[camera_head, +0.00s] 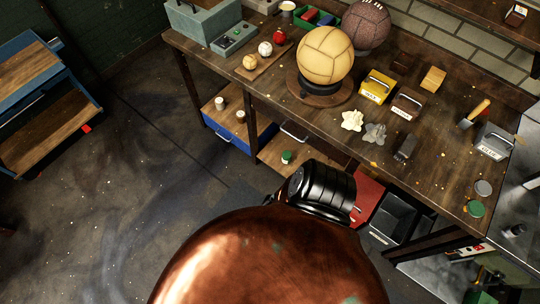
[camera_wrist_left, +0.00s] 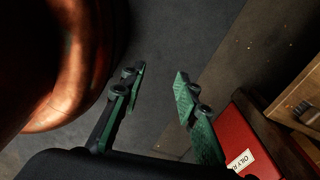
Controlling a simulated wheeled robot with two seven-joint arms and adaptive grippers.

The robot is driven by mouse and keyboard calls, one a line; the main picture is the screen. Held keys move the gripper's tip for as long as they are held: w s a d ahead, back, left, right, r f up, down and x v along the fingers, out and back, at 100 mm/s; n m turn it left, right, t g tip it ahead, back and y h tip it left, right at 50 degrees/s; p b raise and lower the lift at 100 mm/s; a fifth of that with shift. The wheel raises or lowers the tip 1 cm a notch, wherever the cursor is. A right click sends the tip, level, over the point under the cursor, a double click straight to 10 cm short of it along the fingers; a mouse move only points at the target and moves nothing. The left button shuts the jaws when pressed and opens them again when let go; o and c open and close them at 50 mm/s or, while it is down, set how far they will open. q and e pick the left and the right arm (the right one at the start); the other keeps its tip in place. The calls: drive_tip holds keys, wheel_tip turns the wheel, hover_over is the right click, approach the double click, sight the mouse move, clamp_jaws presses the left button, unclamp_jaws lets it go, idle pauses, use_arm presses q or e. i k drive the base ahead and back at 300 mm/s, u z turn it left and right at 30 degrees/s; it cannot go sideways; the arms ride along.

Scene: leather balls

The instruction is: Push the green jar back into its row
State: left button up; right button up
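A small jar with a green lid (camera_head: 287,157) stands on the low wooden shelf under the workbench in the head view. Another green-lidded round container (camera_head: 475,208) stands on the bench top near its right front edge, in front of a grey-lidded one (camera_head: 483,187). I cannot tell which is the task's jar. In the left wrist view my left gripper (camera_wrist_left: 160,75) is open and empty, its green-padded fingers apart above the dark floor. No jar shows between or beside them. My right gripper does not show.
A red bin (camera_wrist_left: 240,137) labelled for oily rags is close right of the left fingers, beside wooden drawers (camera_wrist_left: 300,90). White jars (camera_head: 220,103) stand farther left under the bench. A large ball (camera_head: 325,55) sits on a stand on the bench.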

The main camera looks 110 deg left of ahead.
sight(286, 156)
drive_tip(key=u, duration=3.1)
drive_tip(key=i, duration=0.9)
